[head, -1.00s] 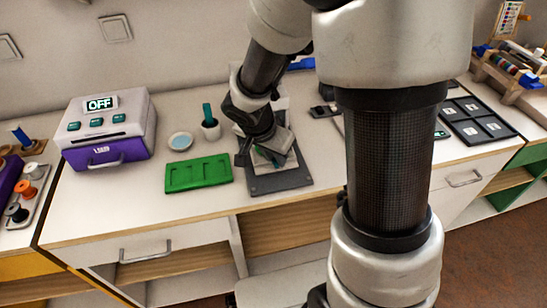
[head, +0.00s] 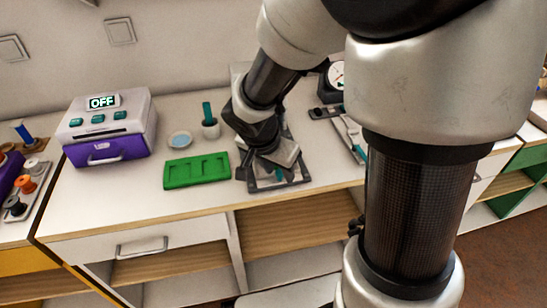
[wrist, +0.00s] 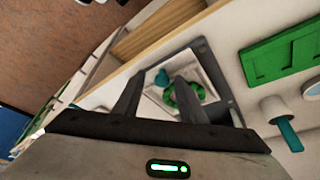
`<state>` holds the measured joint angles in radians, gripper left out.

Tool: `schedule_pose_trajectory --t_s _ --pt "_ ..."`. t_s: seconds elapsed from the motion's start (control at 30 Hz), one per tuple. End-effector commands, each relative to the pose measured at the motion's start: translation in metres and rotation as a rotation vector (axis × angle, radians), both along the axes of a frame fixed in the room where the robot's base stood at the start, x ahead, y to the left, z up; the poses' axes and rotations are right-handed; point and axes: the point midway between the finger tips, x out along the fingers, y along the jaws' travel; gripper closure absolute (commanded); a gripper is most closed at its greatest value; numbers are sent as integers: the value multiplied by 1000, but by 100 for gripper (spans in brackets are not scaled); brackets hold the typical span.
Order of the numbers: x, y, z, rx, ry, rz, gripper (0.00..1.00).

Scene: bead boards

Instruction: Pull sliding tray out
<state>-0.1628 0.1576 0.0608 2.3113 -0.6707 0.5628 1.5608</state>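A white machine (head: 138,112) with an OFF display stands at the left of the counter in the head view. Its purple tray front (head: 109,150) with a light handle (head: 105,160) looks pushed in. My gripper (head: 260,176) is to the right of the machine, low over a dark grey framed plate (head: 298,182). In the wrist view my gripper (wrist: 158,80) has its two fingers apart, with nothing held between them. Beyond the fingertips lie a white board with a green ring (wrist: 184,97) and a teal piece (wrist: 161,79). Whether the fingers touch anything is unclear.
A green moulded tray (head: 197,170), a small dish (head: 180,140) and a cup with a teal handle (head: 210,128) stand between the machine and my gripper. Spools (head: 25,186) are at far left. Counter in front of the machine is clear.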

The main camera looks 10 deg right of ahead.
Motion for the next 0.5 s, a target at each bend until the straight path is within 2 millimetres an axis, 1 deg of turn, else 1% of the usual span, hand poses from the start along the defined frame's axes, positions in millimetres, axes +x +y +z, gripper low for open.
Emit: schedule_pose_trajectory --t_s 0.17,0.27,0.37,0.5 --pt "1 0 2 0 -3 0 63" --pt "0 2 10 -1 -5 0 63" --pt "-4 6 26 2 -7 0 63" --pt "-13 16 57 2 -9 1 63"
